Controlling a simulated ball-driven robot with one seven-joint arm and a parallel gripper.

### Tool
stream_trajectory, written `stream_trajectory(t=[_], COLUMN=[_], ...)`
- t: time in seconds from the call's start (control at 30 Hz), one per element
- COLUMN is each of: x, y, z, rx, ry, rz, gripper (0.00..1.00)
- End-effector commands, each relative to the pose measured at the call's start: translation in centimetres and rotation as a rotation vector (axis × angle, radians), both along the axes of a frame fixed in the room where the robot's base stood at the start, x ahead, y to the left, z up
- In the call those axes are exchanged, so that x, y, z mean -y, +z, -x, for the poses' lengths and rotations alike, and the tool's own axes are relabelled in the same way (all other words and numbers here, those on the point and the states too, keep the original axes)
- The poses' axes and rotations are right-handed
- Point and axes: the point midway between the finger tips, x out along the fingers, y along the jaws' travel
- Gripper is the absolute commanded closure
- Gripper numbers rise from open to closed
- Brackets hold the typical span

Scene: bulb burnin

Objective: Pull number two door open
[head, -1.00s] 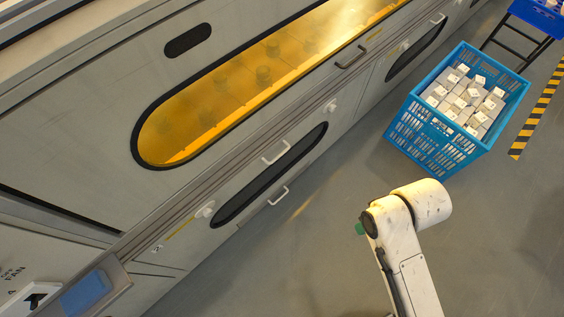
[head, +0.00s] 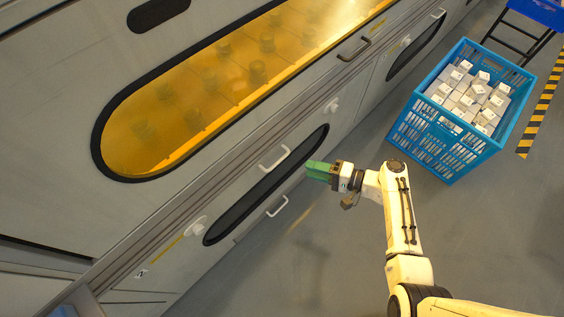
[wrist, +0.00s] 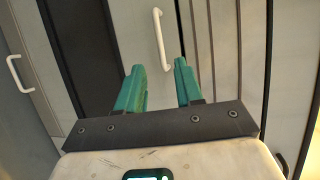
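The lower door with a dark slot window (head: 265,186) lies in the machine's side and looks closed. A small "2" label (head: 141,272) sits to its left. A pale bar handle (head: 274,158) is above the window and another pale handle (head: 277,206) is below it. My gripper (head: 310,169), with green fingers, is to the right of both handles, apart from them. In the wrist view its fingers (wrist: 158,80) are open and empty. A white handle (wrist: 161,40) appears beyond the gap between them, and a second handle (wrist: 15,74) is at far left.
A blue crate of white boxes (head: 450,135) stands on the floor to the right of my arm. An amber-lit window (head: 200,95) and a dark handle (head: 354,49) are higher on the machine. Grey floor (head: 290,265) is clear below the door.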

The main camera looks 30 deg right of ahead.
Motion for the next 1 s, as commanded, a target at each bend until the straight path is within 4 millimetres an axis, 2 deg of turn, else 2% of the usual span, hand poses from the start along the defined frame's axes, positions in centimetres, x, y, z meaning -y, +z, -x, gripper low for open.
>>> stream_trajectory(t=[0.3,0.53,0.7,1.0], x=[-3.7,-5.8,-6.5,-6.6], y=[-1.0,-1.6,-1.8,-1.8], z=[-4.0,-6.4,-7.3,-7.4], rx=[-0.001,-0.002,-0.002,-0.002], ry=[0.007,0.006,0.006,0.005], rz=[0.001,0.002,0.003,0.003], gripper=[0.64,0.64,0.64,0.64])
